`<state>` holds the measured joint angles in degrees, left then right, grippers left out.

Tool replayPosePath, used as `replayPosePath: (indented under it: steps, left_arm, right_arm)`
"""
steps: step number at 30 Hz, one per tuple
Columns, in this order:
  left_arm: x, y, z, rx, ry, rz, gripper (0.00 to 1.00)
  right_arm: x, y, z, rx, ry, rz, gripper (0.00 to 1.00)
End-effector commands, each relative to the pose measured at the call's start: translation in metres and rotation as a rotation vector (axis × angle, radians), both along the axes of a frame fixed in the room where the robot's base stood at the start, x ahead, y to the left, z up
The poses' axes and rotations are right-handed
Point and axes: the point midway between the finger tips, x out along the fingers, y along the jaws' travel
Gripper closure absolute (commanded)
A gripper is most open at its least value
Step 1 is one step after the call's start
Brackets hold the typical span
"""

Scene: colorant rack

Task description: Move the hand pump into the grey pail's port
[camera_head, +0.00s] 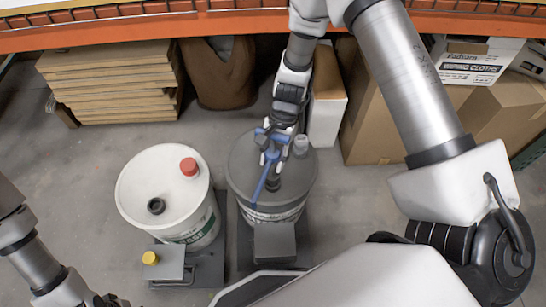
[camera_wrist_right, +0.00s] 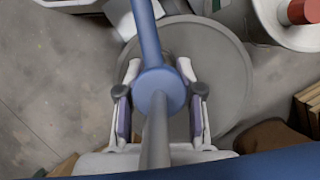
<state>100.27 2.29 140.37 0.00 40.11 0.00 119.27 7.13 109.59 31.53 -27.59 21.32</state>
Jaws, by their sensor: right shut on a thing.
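The blue hand pump (camera_head: 261,178) is held by my right gripper (camera_head: 275,143) above the lid of the grey pail (camera_head: 247,160). In the right wrist view, the pump's blue disc (camera_wrist_right: 160,92) and grey rod sit between the fingers of my right gripper (camera_wrist_right: 160,104). The grey pail's lid (camera_wrist_right: 232,70) lies behind them. A dark fitting (camera_head: 273,184) shows on the lid beside the pump. Whether the pump's tube is in the port is hidden. My left gripper (camera_head: 108,300) is only partly in view at the bottom edge; its fingers cannot be made out.
A white pail (camera_head: 140,180) with a red cap (camera_head: 189,167) and a dark port (camera_head: 156,206) stands left of the grey pail. A small stand with a yellow knob (camera_head: 150,258) is in front. An orange shelf beam (camera_head: 130,32) crosses above; boxes (camera_head: 368,120) stand right.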

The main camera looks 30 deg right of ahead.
Motion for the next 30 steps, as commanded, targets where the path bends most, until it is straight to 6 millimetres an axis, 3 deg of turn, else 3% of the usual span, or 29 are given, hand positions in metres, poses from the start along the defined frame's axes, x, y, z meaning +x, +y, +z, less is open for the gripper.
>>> replayPosePath:
  steps: [25, 26, 27, 28, 30]
  left_arm:
    - [0.000, 0.000, -0.011, 0.000, 0.000, 0.000, 0.60]
    - [0.000, 0.000, -0.010, 0.000, 0.000, 0.000, 0.60]
    - [0.000, 0.000, -0.010, 0.000, 0.000, 0.000, 0.60]
    - [0.000, 0.000, -0.010, 0.000, 0.000, 0.000, 0.60]
    - [0.000, 0.000, -0.010, 0.000, 0.000, 0.000, 0.60]
  right_arm:
    - [0.000, 0.000, -0.017, 0.000, 0.000, 0.000, 1.00]
    - [0.000, 0.000, -0.017, 0.000, 0.000, 0.000, 0.53]
    - [0.000, 0.000, -0.017, 0.000, 0.000, 0.000, 0.39]
    - [0.000, 0.000, -0.017, 0.000, 0.000, 0.000, 0.34]
    - [0.000, 0.000, -0.017, 0.000, 0.000, 0.000, 0.34]
